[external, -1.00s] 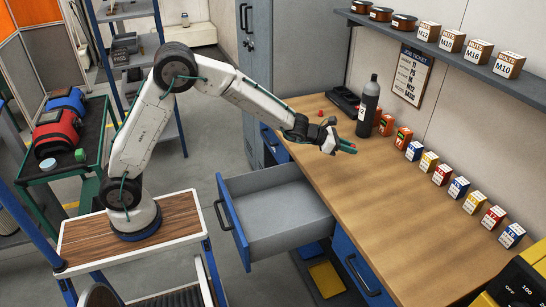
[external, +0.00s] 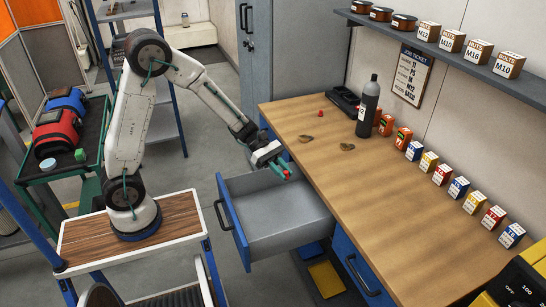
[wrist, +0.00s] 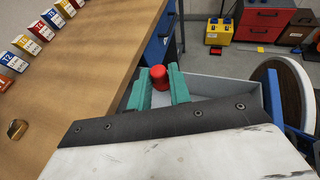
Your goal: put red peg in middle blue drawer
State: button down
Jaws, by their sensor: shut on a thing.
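The red peg (wrist: 159,77) is held between the two green fingers of my gripper (wrist: 158,90) in the wrist view. In the external view the peg (external: 287,172) shows at the tip of my gripper (external: 284,168), near the back of the open blue drawer. The open drawer (external: 232,212) has a blue front and a grey, empty-looking inside. It is pulled out from under the workbench. My gripper is above the drawer's far end, beside the bench edge. Part of the drawer (wrist: 205,89) shows below the fingers in the wrist view.
The wooden workbench (external: 380,190) carries two small brown pieces (external: 347,147), a small red object (external: 321,113), a dark gas bottle (external: 369,105) and a row of small boxes (external: 441,174). Another blue drawer (external: 355,267) is shut on the right. A grey cabinet stands behind.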

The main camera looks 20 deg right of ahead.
send_over(281, 223)
notch_tip(281, 223, down, 19)
jog(key=shift+r, duration=0.1)
dwell(0.5)
jog(key=shift+d+f, duration=0.1)
jog(key=shift+f, duration=0.5)
jog(key=c, duration=1.3)
grip_release()
